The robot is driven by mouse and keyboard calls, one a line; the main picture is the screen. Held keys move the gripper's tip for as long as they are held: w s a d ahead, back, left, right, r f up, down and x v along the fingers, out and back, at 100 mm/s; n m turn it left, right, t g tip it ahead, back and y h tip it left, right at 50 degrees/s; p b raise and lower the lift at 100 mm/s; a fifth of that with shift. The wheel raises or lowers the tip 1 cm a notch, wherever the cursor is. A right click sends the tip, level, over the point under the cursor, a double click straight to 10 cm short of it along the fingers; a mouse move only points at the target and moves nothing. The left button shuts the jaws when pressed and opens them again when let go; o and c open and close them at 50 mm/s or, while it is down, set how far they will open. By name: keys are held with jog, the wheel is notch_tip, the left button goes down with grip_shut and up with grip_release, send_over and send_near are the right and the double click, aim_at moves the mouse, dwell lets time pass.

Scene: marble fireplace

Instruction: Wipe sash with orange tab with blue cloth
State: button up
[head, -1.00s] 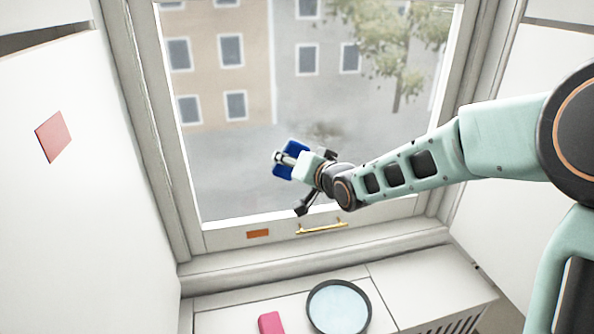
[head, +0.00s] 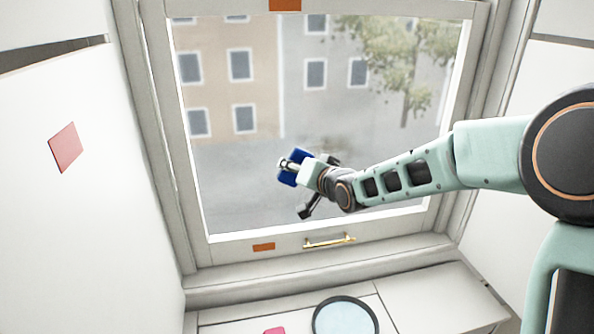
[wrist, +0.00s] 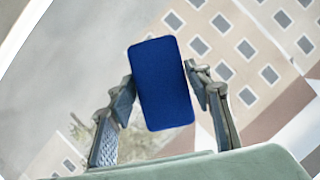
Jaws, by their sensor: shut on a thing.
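The sash with the orange tab (head: 264,247) is a pale-framed window pane (head: 240,190) with a brass handle (head: 330,241) on its bottom rail. The tab is on that rail, left of the handle. The glass looks hazy grey over its lower part. My gripper (head: 291,167) is in front of the lower middle of the glass, shut on the blue cloth (head: 298,156). In the wrist view the blue cloth (wrist: 161,84) is a flat rounded pad between the two fingers (wrist: 160,95), with the glass behind it. I cannot tell whether the cloth touches the glass.
Another orange tab (head: 285,4) is at the top edge of the head view. A round blue-topped thing with a dark rim (head: 344,318) and a pink block (head: 274,331) lie on the white sill seat (head: 420,295) below. A pink square (head: 65,147) is on the left wall.

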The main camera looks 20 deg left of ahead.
jog(key=shift+w+a, duration=0.55)
jog(key=shift+w, duration=0.25)
